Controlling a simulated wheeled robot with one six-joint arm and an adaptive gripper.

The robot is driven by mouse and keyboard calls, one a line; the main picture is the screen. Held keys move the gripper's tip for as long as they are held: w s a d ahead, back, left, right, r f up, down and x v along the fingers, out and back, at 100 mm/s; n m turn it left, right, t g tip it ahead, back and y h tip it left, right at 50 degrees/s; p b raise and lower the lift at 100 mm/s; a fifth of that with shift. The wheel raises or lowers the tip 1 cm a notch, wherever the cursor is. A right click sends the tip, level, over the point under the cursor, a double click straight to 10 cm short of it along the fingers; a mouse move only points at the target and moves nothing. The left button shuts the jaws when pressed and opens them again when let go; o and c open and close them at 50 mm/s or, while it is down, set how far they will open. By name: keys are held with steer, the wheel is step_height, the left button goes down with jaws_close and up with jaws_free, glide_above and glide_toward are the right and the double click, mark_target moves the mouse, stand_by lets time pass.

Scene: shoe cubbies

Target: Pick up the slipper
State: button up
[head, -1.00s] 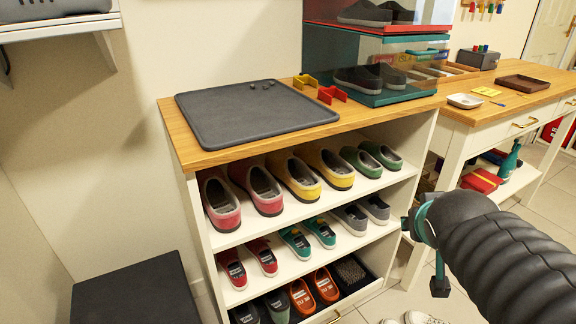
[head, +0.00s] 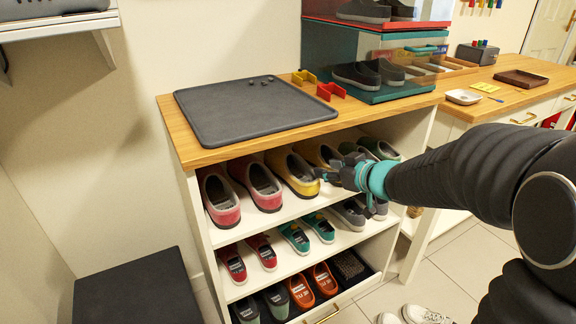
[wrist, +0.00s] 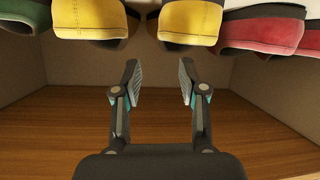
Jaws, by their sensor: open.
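Slippers stand in pairs on the top shelf of the cubby. The red pair (head: 219,201) is at the left, the yellow pair (head: 296,178) in the middle, and the green pair (head: 378,149) at the right. My gripper (head: 322,174) is at the front of the yellow pair and hides part of the right yellow slipper. In the wrist view, which appears upside down, the open, empty fingers (wrist: 158,78) point into the compartment. Two yellow slippers (wrist: 190,22) show at the top edge, between green and red ones. The fingers look apart from them.
The cubby's wooden top (head: 205,155) carries a dark grey tray (head: 255,112) and clear display boxes. Lower shelves hold more shoes, such as teal (head: 294,238) and orange (head: 301,292) ones. A dark block (head: 135,290) stands at the left. A side table (head: 480,108) is at the right.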

mark_target(307, 165)
steer(key=x, duration=0.5)
steer(key=shift+b, duration=0.35)
steer(key=x, duration=0.4)
steer(key=shift+a+b, duration=0.35)
steer(key=shift+a, duration=0.05)
steer(key=shift+w+a+f, duration=0.1)
steer(key=shift+w+a, duration=0.25)
steer(key=shift+w, duration=0.1)
jaws_close()
